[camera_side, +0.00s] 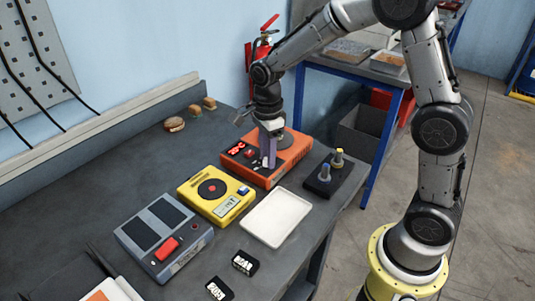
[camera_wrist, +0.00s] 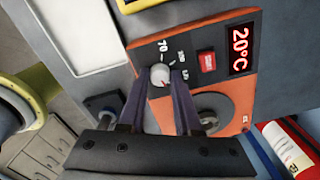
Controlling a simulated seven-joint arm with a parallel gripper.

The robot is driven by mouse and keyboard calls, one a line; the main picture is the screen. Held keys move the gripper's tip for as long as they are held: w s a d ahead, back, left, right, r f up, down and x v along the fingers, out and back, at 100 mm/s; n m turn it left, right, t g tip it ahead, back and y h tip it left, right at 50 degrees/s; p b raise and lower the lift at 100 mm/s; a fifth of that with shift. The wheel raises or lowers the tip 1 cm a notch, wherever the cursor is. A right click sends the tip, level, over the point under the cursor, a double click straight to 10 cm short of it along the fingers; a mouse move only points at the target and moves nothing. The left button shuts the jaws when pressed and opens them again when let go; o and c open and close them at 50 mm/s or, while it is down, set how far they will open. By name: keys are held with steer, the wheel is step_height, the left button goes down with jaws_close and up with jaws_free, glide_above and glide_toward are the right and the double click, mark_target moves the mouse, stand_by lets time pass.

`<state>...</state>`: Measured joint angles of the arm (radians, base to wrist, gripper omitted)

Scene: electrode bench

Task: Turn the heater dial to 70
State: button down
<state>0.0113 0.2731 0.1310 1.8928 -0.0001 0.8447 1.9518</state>
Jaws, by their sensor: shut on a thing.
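The orange heater (camera_side: 290,155) sits on the dark bench in the side view, and its front panel (camera_wrist: 210,50) fills the middle of the wrist view. The panel has a pale round dial (camera_wrist: 160,75), a red button (camera_wrist: 207,61) and a red display (camera_wrist: 241,48) reading 20°C. A 70 label is printed just above the dial, with smaller labels to its right that are hard to read. A small red mark shows on the dial's lower part. My gripper (camera_wrist: 161,78) is shut on the dial, one purple finger on each side. In the side view my gripper (camera_side: 268,160) hides the dial.
A yellow device (camera_side: 193,194) and a grey device (camera_side: 130,232) stand left of the heater. A white tray (camera_side: 276,217) lies in front, and a black holder (camera_side: 322,187) with two pegs stands at the right. Small black blocks (camera_side: 245,262) lie near the front edge.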

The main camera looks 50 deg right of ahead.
steer(key=shift+n, duration=0.4)
steer(key=n, duration=0.2)
steer(key=shift+n, duration=0.4)
steer(key=n, duration=0.4)
steer(key=shift+n, duration=0.3)
steer(key=n, duration=0.3)
steer(key=shift+n, duration=0.3)
steer(key=n, duration=0.4)
steer(key=shift+r+n, duration=0.1)
steer(key=shift+n, duration=0.2)
steer(key=n, duration=1)
steer(key=shift+n, duration=0.3)
